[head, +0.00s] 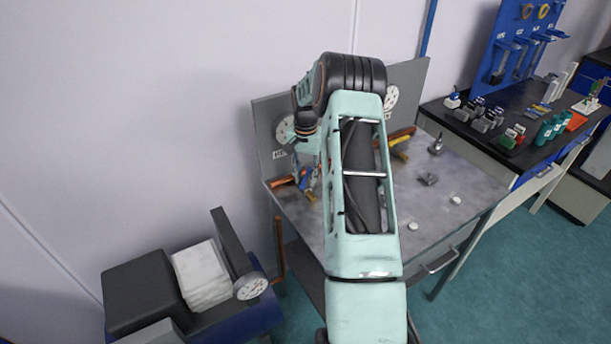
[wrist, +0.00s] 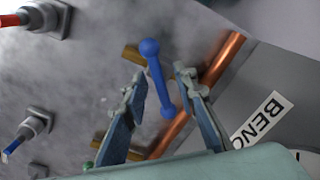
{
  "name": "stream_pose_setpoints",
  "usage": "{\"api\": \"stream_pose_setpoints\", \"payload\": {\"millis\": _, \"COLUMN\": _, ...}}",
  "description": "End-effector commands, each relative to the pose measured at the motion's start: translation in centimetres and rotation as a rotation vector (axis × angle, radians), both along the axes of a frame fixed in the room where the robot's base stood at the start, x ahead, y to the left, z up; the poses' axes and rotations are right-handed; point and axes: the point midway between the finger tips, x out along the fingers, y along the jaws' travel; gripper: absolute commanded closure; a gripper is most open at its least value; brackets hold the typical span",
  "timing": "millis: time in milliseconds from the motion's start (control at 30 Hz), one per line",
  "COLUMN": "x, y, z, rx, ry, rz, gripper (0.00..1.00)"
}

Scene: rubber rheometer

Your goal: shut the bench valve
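The valve's blue lever handle (wrist: 156,75), with a round knob at its upper end, shows in the wrist view beside a copper pipe (wrist: 222,62). A partly cut-off label reading "BENC" (wrist: 262,118) is on the grey panel right of the pipe. My gripper (wrist: 160,76) is open, one finger on each side of the blue handle, with gaps visible; I cannot tell whether either finger touches it. In the head view my gripper (head: 307,178) is low at the bench's left end, near the orange copper pipe (head: 283,182); my arm hides much of that area.
The grey bench top (head: 465,180) carries small metal fittings (head: 428,179) and white discs (head: 413,226). A back panel with dials (head: 284,130) stands behind. A trolley with a gauge (head: 250,286) is at lower left. A red-handled fitting (wrist: 22,19) shows in the wrist view.

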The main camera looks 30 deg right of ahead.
Motion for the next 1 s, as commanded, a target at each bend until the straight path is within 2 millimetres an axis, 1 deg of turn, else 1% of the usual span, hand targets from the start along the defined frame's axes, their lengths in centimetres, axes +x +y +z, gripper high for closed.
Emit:
{"api": "stream_pose_setpoints", "payload": {"millis": 267, "x": -0.01, "y": 0.01, "z": -0.16, "rx": 0.0, "ry": 0.0, "rz": 0.001, "gripper": 0.74}}
{"api": "stream_pose_setpoints", "payload": {"millis": 500, "x": 0.0, "y": 0.01, "z": -0.13, "rx": 0.0, "ry": 0.0, "rz": 0.001, "gripper": 1.0}}
{"api": "stream_pose_setpoints", "payload": {"millis": 833, "x": 0.03, "y": 0.01, "z": -0.17, "rx": -0.001, "ry": -0.001, "rz": -0.011, "gripper": 1.0}}
{"api": "stream_pose_setpoints", "payload": {"millis": 1000, "x": 0.08, "y": 0.02, "z": -0.25, "rx": -0.002, "ry": -0.002, "rz": -0.068, "gripper": 1.0}}
